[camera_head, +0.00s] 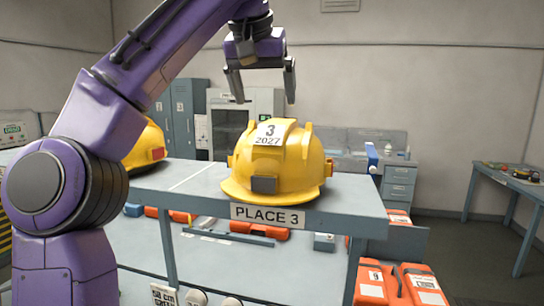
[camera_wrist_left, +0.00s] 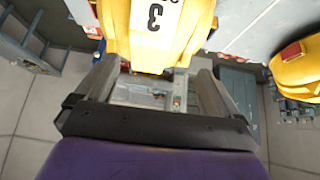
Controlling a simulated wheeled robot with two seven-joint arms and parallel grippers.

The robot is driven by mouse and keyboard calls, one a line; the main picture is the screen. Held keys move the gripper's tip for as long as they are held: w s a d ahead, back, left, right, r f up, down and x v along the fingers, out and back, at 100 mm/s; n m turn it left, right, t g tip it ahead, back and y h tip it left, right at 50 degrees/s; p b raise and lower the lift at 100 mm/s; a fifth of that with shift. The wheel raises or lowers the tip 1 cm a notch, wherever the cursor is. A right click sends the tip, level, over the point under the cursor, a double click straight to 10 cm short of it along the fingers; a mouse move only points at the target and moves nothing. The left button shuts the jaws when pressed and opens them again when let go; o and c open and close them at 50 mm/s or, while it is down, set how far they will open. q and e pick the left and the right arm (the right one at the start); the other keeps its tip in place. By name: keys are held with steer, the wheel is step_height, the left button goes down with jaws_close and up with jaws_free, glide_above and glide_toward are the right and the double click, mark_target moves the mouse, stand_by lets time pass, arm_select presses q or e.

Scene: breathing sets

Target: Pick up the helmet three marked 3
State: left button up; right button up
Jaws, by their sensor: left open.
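The yellow helmet three (camera_head: 270,170) sits upright on the grey shelf (camera_head: 350,195), above a "PLACE 3" label (camera_head: 268,214). A white tag on its top reads "3" and "2027". My left gripper (camera_head: 262,93) is open and empty, pointing down above the helmet, with a gap between fingertips and crown. In the left wrist view helmet three (camera_wrist_left: 160,35) shows at the top, just beyond the fingers of the gripper (camera_wrist_left: 160,75). My right gripper is not in view.
A second yellow helmet (camera_head: 147,147) stands on the shelf to the left, partly hidden by my left arm; it also shows in the wrist view (camera_wrist_left: 297,70). Orange cases (camera_head: 400,284) lie below at the right. A side table (camera_head: 510,178) stands far right.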

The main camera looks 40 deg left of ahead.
mark_target(278, 122)
arm_select(q)
steer(key=w+f, duration=0.2)
steer(key=w, duration=0.1)
steer(key=w+f, duration=0.3)
steer(key=shift+a, duration=0.15)
steer(key=shift+s+a+f, duration=0.1)
steer(key=shift+s+f, duration=0.05)
steer(key=shift+s+r, duration=0.25)
steer(key=shift+s, duration=0.75)
steer(key=shift+a, duration=0.1)
steer(key=c, duration=0.5)
steer(key=shift+w+f, duration=0.15)
steer(key=shift+w, duration=0.25)
steer(key=c, duration=1)
jaws_close()
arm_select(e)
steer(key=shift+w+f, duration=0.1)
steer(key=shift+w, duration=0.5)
